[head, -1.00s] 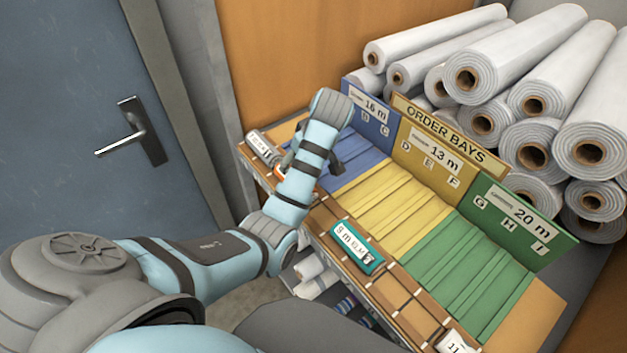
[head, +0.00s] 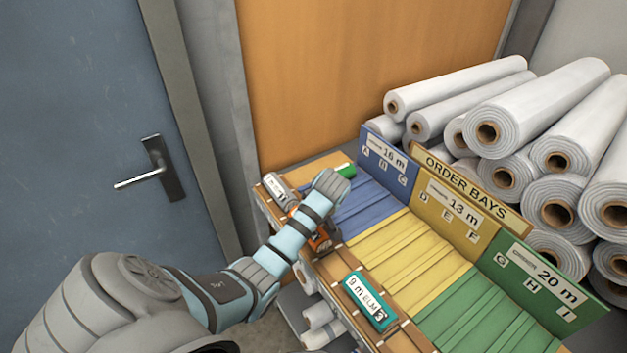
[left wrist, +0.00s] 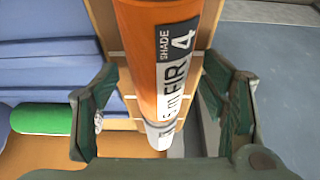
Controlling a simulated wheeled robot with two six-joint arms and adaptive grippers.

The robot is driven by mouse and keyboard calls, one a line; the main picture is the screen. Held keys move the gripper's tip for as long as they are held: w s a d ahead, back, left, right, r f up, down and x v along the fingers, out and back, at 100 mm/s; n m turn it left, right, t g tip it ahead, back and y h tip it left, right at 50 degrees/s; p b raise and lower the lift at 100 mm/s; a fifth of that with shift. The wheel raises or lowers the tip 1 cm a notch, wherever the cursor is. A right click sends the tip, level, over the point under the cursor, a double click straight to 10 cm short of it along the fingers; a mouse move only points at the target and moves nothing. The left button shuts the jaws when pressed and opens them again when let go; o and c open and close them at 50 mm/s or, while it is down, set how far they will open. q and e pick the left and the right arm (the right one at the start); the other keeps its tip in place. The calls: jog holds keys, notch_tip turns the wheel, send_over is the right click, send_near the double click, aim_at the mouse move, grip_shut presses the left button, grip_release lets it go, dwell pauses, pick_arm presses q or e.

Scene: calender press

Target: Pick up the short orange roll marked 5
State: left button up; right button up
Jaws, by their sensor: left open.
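An orange roll (head: 322,241) lies in the wooden rack, partly covered by my left arm in the head view. In the left wrist view the orange roll (left wrist: 157,45) runs down the middle; its white label reads SHADE 4 and FIR, with a length figure in m that is hard to read. My left gripper (left wrist: 158,90) is open, one dark green finger on each side of the roll, with gaps and no clear contact. The gripper is mostly hidden behind the arm in the head view. My right gripper is out of view.
A white-labelled roll (head: 279,190) lies at the rack's far end, near a green roll (head: 347,170). A teal roll marked 9 m ELM 3 (head: 369,301) lies nearer. Blue, yellow and green bays with the ORDER BAYS sign (head: 470,185) stand right. Large white rolls (head: 545,95) are stacked behind.

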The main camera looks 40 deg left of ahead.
pick_arm(q)
jog(key=c, duration=1.3)
jog(key=shift+r, duration=0.1)
